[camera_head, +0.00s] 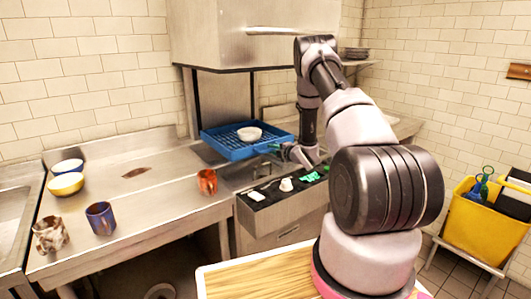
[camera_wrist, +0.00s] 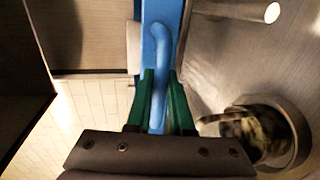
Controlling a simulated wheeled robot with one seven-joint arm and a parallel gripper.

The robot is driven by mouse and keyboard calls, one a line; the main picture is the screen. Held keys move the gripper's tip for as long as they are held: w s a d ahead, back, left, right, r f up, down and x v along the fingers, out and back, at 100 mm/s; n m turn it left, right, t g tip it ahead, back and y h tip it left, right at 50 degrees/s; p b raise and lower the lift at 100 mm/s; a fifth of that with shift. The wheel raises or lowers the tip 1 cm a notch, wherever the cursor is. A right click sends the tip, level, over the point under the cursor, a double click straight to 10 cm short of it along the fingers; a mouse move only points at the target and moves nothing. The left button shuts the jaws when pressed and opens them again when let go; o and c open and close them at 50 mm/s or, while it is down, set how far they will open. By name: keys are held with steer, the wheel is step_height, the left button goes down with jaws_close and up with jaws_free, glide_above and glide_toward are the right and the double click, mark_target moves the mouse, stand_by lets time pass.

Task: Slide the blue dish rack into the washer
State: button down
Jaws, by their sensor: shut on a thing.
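The blue dish rack (camera_head: 228,148) sits on the steel counter at the front of the washer (camera_head: 225,45), partly under its raised steel hood. A white bowl (camera_head: 249,133) stands in the rack. My gripper (camera_head: 280,149) is at the rack's right front side. In the wrist view my gripper's green fingers (camera_wrist: 161,112) are shut on the rack's blue handle (camera_wrist: 159,75). The rack's far side and the washer's inside are partly hidden.
On the left counter (camera_head: 140,205) stand a yellow bowl (camera_head: 66,184), a white-and-blue bowl (camera_head: 67,166), a marbled mug (camera_head: 51,235) and a blue mug (camera_head: 101,218). An orange mug (camera_head: 207,182) stands near the rack. A black tray (camera_head: 262,198) of small items lies below my gripper.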

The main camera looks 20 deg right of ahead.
steer(key=shift+d, duration=0.3)
steer(key=c, duration=0.8)
jaws_free()
steer(key=v, duration=1)
steer(key=shift+s, duration=0.35)
steer(key=shift+d, duration=0.1)
